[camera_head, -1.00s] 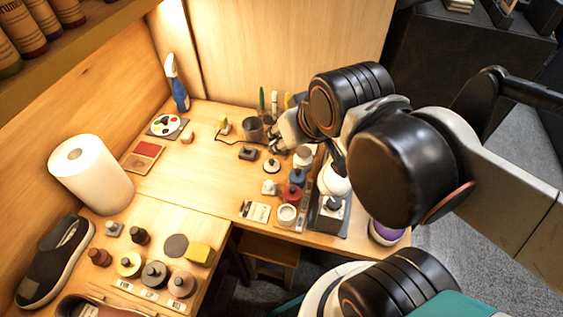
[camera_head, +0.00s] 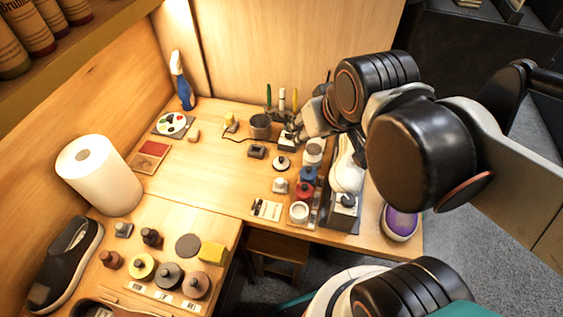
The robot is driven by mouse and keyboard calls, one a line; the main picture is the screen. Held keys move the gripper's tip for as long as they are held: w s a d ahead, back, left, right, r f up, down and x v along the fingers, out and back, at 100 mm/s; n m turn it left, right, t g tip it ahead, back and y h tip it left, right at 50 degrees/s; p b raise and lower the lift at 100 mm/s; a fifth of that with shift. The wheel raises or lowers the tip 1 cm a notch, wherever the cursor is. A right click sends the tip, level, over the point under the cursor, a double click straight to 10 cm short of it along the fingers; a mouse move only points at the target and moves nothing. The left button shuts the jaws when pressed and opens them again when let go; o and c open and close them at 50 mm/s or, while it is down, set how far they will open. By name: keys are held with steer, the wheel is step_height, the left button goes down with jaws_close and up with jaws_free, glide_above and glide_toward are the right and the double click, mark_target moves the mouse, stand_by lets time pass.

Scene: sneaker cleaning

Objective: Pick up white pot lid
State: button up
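Several small knobbed lids lie near the jars, and I cannot tell for sure which is the white pot lid. One small white piece (camera_head: 280,185) lies left of the red jar (camera_head: 304,190). A round pale lid with a dark knob (camera_head: 281,162) lies just behind it. Another pale piece with a dark top (camera_head: 286,142) is right by my gripper (camera_head: 293,137). The open white pot (camera_head: 299,212) stands at the front of the jar row. My gripper is low over the back of the table, its fingers small and partly hidden by my wrist. I cannot tell if it touches anything.
A blue jar (camera_head: 310,175) and a white sneaker (camera_head: 348,165) stand to the right. The table's middle left is clear.

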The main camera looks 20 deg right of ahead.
steer(key=shift+w, duration=1.3)
steer(key=n+g+b, duration=0.4)
steer(key=g, duration=0.2)
glide_above(281, 158)
steer(key=shift+y, duration=0.3)
steer(key=f, duration=2.5)
steer(key=shift+s+f, duration=0.25)
steer(key=shift+f, duration=0.05)
step_height(281, 158, down, 5)
steer(key=shift+w+f+b, duration=0.1)
steer(key=shift+w+b, duration=0.05)
steer(key=shift+b, duration=1.1)
steer(key=c, duration=0.9)
